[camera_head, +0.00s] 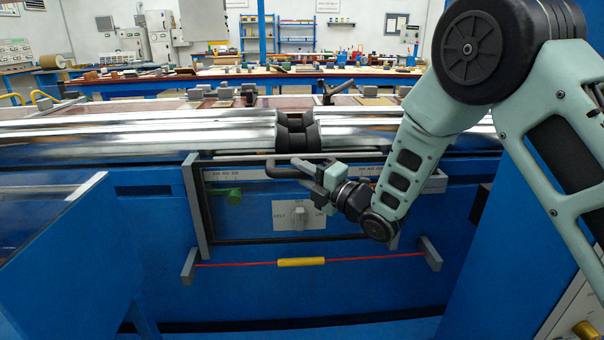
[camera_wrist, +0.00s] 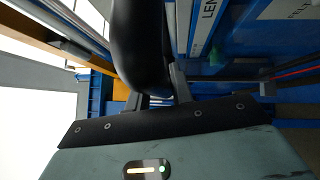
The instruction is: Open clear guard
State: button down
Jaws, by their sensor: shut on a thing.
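The clear guard (camera_head: 250,210) is a see-through panel in a dark frame with grey side bars on the blue machine front. It appears upright over a dial plate (camera_head: 300,214) and a green knob (camera_head: 228,197). Its dark curved handle (camera_head: 275,170) sits near the top edge and also shows in the wrist view (camera_wrist: 140,45) as a thick black bar. My gripper (camera_head: 306,167) reaches in from the right and is shut on the handle. In the wrist view, my two fingers (camera_wrist: 158,92) lie beside the bar. The handle's far side is hidden.
A red cord with a yellow sleeve (camera_head: 301,262) runs between grey brackets below the guard. Shiny metal rollers (camera_head: 140,132) lie above it. A clear panel (camera_head: 45,210) slants at the left. Open space lies before the machine front.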

notch_tip(320, 180, down, 2)
jog(key=shift+f+b, duration=0.1)
jog(key=shift+b, duration=0.35)
jog(key=c, duration=1.2)
grip_release()
jog(key=shift+d, duration=0.1)
jog(key=shift+c, duration=0.2)
jog(key=shift+r, duration=0.2)
jog(key=b+v, duration=0.2)
jog(key=v, duration=1.5)
jog(key=shift+s+f, duration=0.1)
jog(key=shift+s, duration=0.05)
